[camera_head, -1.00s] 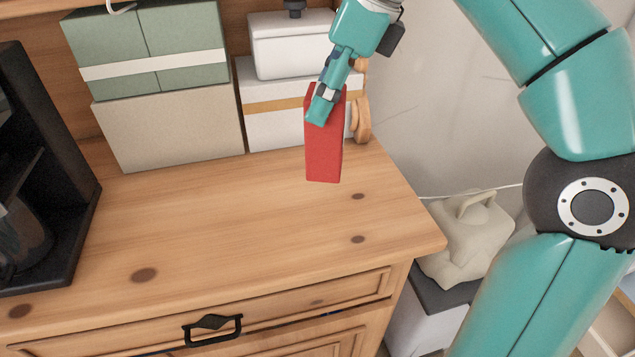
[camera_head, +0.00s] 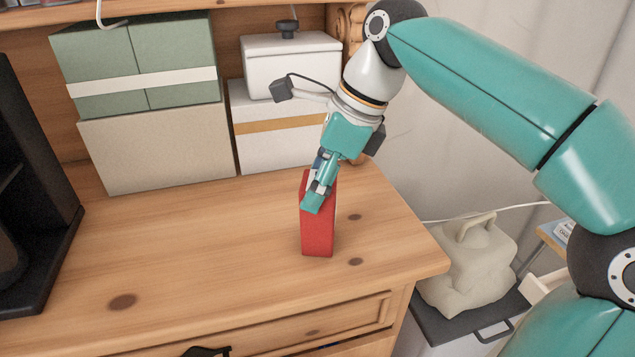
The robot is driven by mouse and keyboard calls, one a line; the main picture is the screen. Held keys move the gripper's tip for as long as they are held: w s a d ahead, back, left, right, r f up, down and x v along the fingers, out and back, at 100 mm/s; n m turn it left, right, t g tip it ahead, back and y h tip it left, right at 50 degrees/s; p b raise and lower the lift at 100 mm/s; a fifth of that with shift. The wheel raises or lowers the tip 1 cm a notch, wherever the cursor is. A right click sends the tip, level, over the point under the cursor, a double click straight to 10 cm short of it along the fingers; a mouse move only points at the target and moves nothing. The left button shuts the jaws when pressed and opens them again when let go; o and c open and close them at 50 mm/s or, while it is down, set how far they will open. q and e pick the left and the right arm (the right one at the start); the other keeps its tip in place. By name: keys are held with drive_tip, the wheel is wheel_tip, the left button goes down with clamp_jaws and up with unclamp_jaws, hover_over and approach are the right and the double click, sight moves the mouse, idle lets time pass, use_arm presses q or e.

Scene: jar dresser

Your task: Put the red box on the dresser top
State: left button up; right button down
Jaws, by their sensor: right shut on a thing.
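The red box (camera_head: 317,235) is upright over the right part of the dresser top (camera_head: 200,240). Its lower end looks at or very near the wood; I cannot tell for sure whether it touches. My right gripper (camera_head: 315,196) comes down from above and is shut on the upper part of the red box, hiding some of its top. My left gripper is not in view.
Behind stand a green box (camera_head: 180,65) on a beige box (camera_head: 160,145), and a white lidded container (camera_head: 290,65) on a white box (camera_head: 265,130). A black shelf unit (camera_head: 45,240) is at the left. A beige jug-like object (camera_head: 470,265) is beyond the right edge. The middle top is clear.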

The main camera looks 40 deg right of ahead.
drive_tip(key=shift+f, duration=0.1)
drive_tip(key=shift+c, duration=1.2)
unclamp_jaws()
drive_tip(key=p+v, duration=0.3)
drive_tip(key=v, duration=0.9)
drive_tip(key=shift+p, duration=0.35)
drive_tip(key=shift+s, duration=0.15)
